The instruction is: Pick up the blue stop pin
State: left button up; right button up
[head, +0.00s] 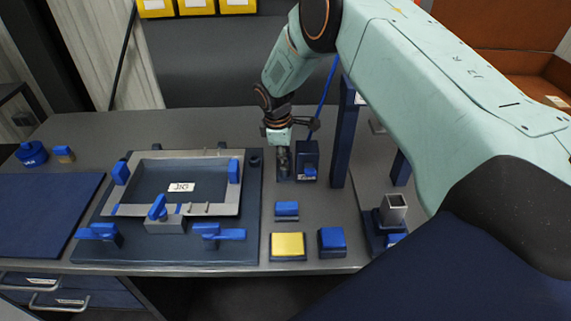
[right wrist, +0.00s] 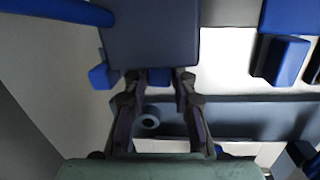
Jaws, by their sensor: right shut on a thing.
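My right gripper (head: 284,163) points down at the table, just left of a small dark blue box (head: 308,152). In the right wrist view the two fingers (right wrist: 158,84) are closed in on a small blue piece, which I take to be the blue stop pin (right wrist: 158,76). Only a bit of the pin shows, right at the edge of the dark box (right wrist: 150,38). I cannot tell whether it is clear of its seat. In the head view the dark fingers hide the pin. My left gripper is not in view.
A jig plate (head: 248,245) with a grey frame (head: 228,205) and blue clamps lies left of the gripper. Its round hole (right wrist: 150,121) is close by. A dark blue post (head: 342,140) stands right of the box. Yellow (head: 288,245) and blue (head: 332,241) blocks sit at the front edge.

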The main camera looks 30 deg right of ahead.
jog(key=shift+a+r, duration=0.15)
jog(key=shift+a, duration=0.05)
grip_shut()
jog(key=shift+d, duration=0.1)
